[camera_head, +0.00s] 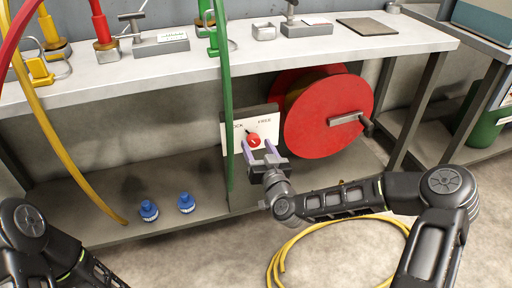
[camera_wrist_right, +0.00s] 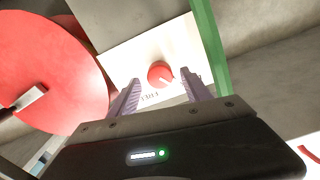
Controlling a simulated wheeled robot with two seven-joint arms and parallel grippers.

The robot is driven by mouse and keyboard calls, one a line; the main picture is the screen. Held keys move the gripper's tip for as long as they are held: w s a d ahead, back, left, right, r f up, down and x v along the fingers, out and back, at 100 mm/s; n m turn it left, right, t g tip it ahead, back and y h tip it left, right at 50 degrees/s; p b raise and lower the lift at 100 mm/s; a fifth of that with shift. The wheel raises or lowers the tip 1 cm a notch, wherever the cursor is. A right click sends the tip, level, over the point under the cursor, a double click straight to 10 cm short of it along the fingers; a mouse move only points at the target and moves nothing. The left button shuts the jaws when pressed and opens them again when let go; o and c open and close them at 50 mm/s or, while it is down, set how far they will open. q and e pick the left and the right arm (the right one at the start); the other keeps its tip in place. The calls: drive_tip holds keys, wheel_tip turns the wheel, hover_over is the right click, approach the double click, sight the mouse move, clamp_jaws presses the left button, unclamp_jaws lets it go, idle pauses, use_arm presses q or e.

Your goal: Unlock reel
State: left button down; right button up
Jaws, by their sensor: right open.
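A red flanged reel (camera_head: 318,112) with a grey crank handle (camera_head: 346,119) stands on the lower shelf under the bench. Left of it is a white panel (camera_head: 235,131) reading LOCK and FREE, with a red knob (camera_head: 253,140) between the words. My right gripper (camera_head: 258,148) is open in front of the knob, fingers pointing at the panel. In the right wrist view the knob (camera_wrist_right: 160,74) lies beyond and between the two open fingers (camera_wrist_right: 162,98), apparently not gripped. The reel (camera_wrist_right: 48,75) fills the left there. My left arm shows at the lower left; its gripper is out of view.
Yellow and red hoses hang further left. Two blue caps (camera_head: 149,210) sit on the lower shelf (camera_head: 100,220). A yellow hose (camera_head: 290,250) lies coiled on the floor. The bench top (camera_head: 150,68) holds several fittings.

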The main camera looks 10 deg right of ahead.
drive_tip(key=shift+w, duration=0.75)
clamp_jaws()
